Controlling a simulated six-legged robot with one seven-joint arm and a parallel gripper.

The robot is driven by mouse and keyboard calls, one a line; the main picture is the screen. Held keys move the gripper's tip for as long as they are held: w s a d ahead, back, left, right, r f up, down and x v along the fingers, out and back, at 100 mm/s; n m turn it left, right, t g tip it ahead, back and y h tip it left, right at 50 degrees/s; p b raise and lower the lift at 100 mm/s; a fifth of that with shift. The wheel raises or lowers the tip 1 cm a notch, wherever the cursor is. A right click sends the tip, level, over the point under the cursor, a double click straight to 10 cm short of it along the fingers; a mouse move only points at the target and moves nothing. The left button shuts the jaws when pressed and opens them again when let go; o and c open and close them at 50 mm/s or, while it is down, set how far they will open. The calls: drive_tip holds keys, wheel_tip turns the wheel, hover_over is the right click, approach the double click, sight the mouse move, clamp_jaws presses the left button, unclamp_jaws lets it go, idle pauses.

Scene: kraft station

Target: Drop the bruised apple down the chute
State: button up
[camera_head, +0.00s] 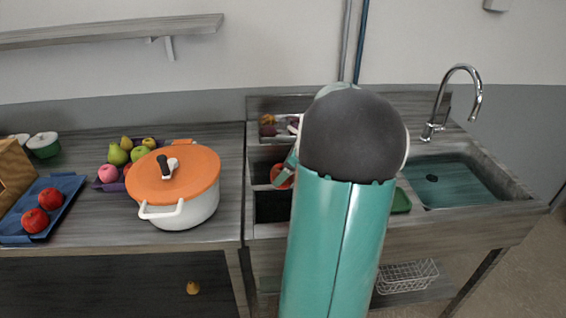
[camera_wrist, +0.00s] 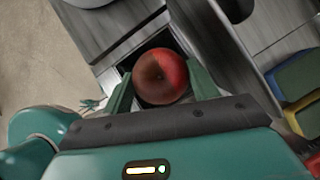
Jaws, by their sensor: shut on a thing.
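A red apple (camera_wrist: 160,76) with a darker brownish patch sits between the two green fingers of my gripper (camera_wrist: 161,84) in the wrist view. The fingers are shut on its sides. In the head view the apple (camera_head: 281,177) shows only partly, beside a finger of my gripper (camera_head: 287,168), and my arm hides the rest. A dark square opening (camera_head: 271,206), which looks like the chute, is in the counter just below the apple. In the wrist view a dark recess shows behind the apple. The exact gap between apple and opening cannot be told.
An orange-lidded white pot (camera_head: 185,210) stands left of the opening. A blue tray (camera_head: 22,222) with two red apples and a fruit tray (camera_head: 112,185) are further left. A sink (camera_head: 455,180) with a tap lies right. Produce fills a bin (camera_head: 283,125) behind.

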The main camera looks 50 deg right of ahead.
drive_tip(key=shift+w+f, duration=0.1)
drive_tip(key=shift+f, duration=0.3)
drive_tip(key=o, duration=1.1)
drive_tip(key=v, duration=1.4)
